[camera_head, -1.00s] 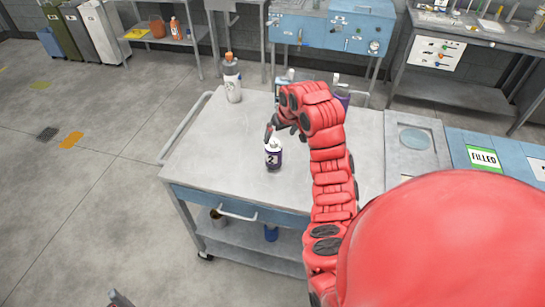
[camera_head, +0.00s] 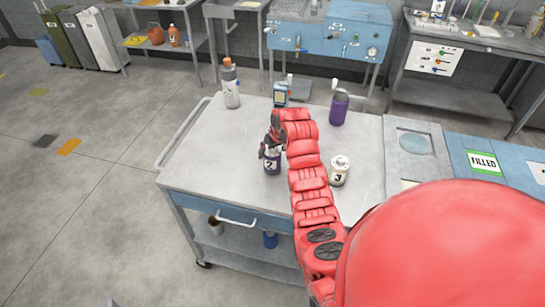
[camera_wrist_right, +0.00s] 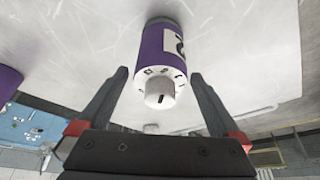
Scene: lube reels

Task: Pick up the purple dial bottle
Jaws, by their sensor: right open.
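The purple dial bottle (camera_head: 272,162) stands upright on the grey cart top (camera_head: 215,150), with a white label marked 2. In the right wrist view the purple bottle (camera_wrist_right: 163,60) shows its white dial cap and grey knob toward me. My right gripper (camera_head: 271,148) is at the bottle's top in the head view and covers its cap. In the right wrist view my right gripper (camera_wrist_right: 160,85) is open, with one finger on each side of the bottle and gaps between. My left gripper is not in view.
The cart's left front area is clear. A FILLED sign (camera_head: 483,162) is at right.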

